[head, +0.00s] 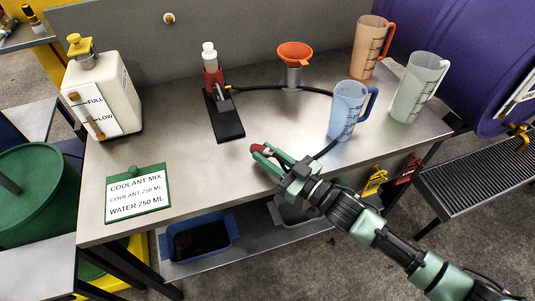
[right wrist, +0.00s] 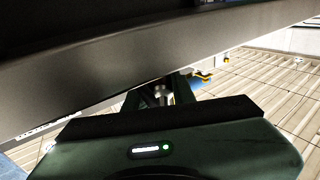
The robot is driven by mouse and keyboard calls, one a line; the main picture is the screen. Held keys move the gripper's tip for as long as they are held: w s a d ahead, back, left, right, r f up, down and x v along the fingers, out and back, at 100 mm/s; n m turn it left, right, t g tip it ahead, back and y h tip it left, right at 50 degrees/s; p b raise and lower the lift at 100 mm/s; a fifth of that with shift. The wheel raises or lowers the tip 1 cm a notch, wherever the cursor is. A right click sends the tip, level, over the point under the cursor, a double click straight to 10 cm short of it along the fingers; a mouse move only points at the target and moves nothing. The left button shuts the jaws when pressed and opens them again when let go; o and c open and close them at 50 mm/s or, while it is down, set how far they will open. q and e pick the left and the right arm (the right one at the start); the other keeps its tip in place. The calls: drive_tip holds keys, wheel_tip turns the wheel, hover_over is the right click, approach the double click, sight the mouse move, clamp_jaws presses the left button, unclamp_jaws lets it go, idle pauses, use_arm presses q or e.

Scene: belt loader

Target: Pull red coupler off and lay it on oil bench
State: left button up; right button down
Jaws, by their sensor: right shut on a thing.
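My right gripper (head: 268,157) is over the front middle of the steel bench (head: 270,205). It is shut on a small red piece, which I take for the red coupler (head: 257,149); its end shows past the fingertips. Whether it touches the bench I cannot tell. In the right wrist view a small metallic part (right wrist: 163,92) shows between the dark fingers, and no red is visible. My left gripper is not in view.
A black hose (head: 262,87) runs from the stand past the orange funnel (head: 295,53). Blue (head: 346,112), clear (head: 417,88) and orange (head: 370,45) jugs stand right. A white coolant jug (head: 104,95) and sign (head: 138,192) are left. Bench around the gripper's left is clear.

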drive_tip(key=shift+f, duration=0.45)
drive_tip(key=c, duration=1.1)
unclamp_jaws()
drive_tip(key=b+v, duration=0.1)
drive_tip(key=v, duration=0.6)
drive_tip(key=shift+s+d, duration=0.25)
drive_tip(key=shift+d, duration=0.05)
